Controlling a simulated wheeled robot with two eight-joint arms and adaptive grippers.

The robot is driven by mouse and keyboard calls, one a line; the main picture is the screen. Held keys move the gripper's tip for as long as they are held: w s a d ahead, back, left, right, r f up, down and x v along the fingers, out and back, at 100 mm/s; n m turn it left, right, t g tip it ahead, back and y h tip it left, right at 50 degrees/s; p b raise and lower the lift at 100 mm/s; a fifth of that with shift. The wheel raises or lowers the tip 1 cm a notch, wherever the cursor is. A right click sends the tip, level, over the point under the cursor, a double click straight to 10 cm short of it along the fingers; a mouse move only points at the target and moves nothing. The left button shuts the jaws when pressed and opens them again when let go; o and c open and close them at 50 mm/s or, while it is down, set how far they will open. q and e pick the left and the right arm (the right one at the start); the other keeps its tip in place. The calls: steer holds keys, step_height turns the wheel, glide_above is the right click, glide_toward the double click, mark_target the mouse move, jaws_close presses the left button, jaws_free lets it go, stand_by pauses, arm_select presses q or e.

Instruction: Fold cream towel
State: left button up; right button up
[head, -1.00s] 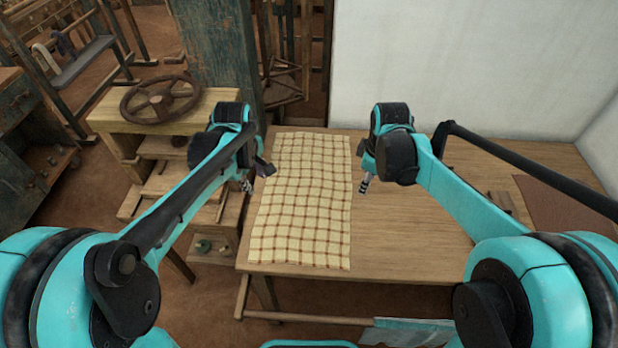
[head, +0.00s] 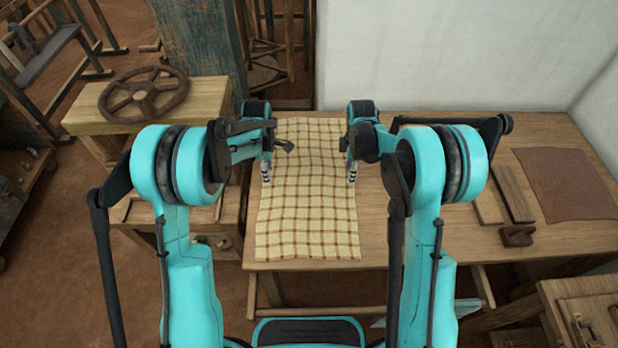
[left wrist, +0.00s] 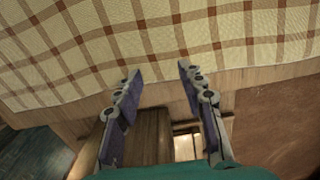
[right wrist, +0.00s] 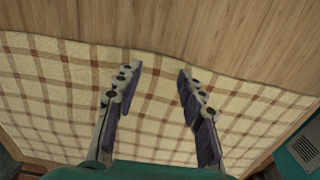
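The cream towel (head: 308,215) has a brown check pattern and lies spread out, unfolded, on the wooden table, with slight ripples. My left gripper (head: 266,182) is above the towel's left edge; the left wrist view shows its fingers (left wrist: 154,72) apart and empty, with the towel (left wrist: 200,35) beyond them. My right gripper (head: 351,182) is above the towel's right edge. In the right wrist view its fingers (right wrist: 158,70) are apart with nothing between them, above the towel (right wrist: 60,95) near its edge. Whether any fingertip touches cloth cannot be told.
The wooden table (head: 440,235) is bare just right of the towel. Further right are wooden bars (head: 515,195), a small dark wooden block (head: 516,236) and a brown mat (head: 570,183). A stand with a wooden wheel (head: 143,95) is at left. A white wall (head: 450,55) stands behind.

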arm_select(q)
steer(key=shift+f, duration=0.45)
arm_select(e)
steer(key=shift+f, duration=0.45)
arm_select(q)
steer(key=shift+f, duration=0.15)
steer(key=shift+c, duration=0.3)
arm_select(e)
steer(key=shift+f, duration=0.15)
steer(key=shift+c, duration=0.3)
arm_select(q)
steer(key=shift+s, duration=0.1)
steer(key=c, duration=0.5)
arm_select(e)
steer(key=shift+s, duration=0.1)
steer(key=c, duration=0.5)
arm_select(q)
jaws_close()
arm_select(e)
jaws_close()
arm_select(q)
steer(key=shift+f, duration=0.1)
arm_select(e)
steer(key=shift+f, duration=0.1)
